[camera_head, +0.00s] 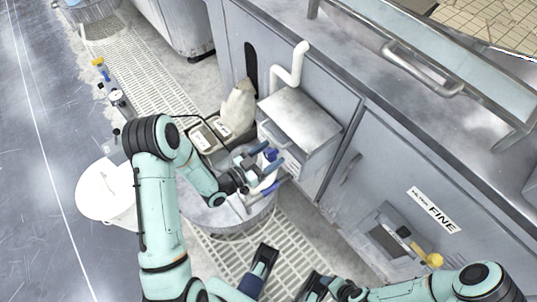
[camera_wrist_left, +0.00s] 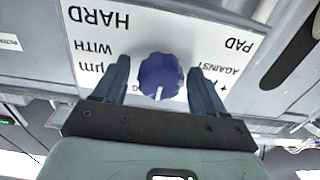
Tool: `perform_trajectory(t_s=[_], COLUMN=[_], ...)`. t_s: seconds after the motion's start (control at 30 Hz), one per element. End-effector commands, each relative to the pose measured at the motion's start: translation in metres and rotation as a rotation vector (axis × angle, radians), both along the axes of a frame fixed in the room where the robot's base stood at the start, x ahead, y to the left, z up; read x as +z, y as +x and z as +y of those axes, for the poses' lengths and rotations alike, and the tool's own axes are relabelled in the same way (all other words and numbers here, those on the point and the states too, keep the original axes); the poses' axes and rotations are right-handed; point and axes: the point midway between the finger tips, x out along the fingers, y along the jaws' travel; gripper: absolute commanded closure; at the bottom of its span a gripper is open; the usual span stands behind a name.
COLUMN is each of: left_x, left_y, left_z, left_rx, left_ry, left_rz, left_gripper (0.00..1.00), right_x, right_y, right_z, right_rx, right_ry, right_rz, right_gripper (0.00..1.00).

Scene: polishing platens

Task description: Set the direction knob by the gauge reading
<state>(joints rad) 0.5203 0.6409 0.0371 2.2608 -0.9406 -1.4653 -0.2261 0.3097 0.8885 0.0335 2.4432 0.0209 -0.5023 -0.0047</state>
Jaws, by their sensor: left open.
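The blue direction knob (camera_wrist_left: 160,77) sits on a white panel with black lettering (camera_wrist_left: 105,47), which appears upside down in the left wrist view. The knob has a pale mark on its lower edge. My left gripper (camera_wrist_left: 160,85) is open, with one finger on each side of the knob and a gap on both sides. In the head view my left gripper (camera_head: 266,165) is at the front of the grey wall box (camera_head: 305,122). A small round gauge (camera_head: 116,96) stands at the left; its reading is too small to tell. My right gripper (camera_head: 314,287) is partly cut off at the bottom edge.
A round grey drum (camera_head: 235,222) stands below my left gripper. A white round-topped container (camera_head: 106,190) is at the left. A cabinet labelled FINE (camera_head: 433,209) and a metal handle (camera_head: 423,70) are on the right. Open floor lies at the far left.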

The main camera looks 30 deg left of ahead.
Motion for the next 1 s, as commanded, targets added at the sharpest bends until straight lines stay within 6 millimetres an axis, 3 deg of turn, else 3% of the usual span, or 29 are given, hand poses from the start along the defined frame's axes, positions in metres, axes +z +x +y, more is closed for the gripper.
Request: perform_trajectory(t_s=[0.1, 0.27, 0.67, 1.0], left_x=[0.0, -0.0001, 0.0, 0.0001], left_y=[-0.0002, -0.0003, -0.0005, -0.0003], left_z=[0.0001, 0.0001, 0.0008, 0.0019], left_rx=[0.0, 0.0, 0.001, 0.002], left_ry=[0.0, 0.0, -0.059, -0.289], left_rz=[0.0, 0.0, 0.025, 0.12], left_gripper=[0.32, 0.82, 0.82, 0.82], right_x=[0.0001, 0.0001, 0.0013, 0.0067], right_y=[0.0002, 0.0001, -0.0012, -0.0074], right_z=[0.0, 0.0, 0.0007, 0.0037], right_rx=[0.0, 0.0, 0.002, 0.008], right_ry=[0.0, 0.0, 0.001, 0.01], right_rz=[0.0, 0.0, 0.003, 0.02], right_gripper=[0.4, 0.4, 0.4, 0.4])
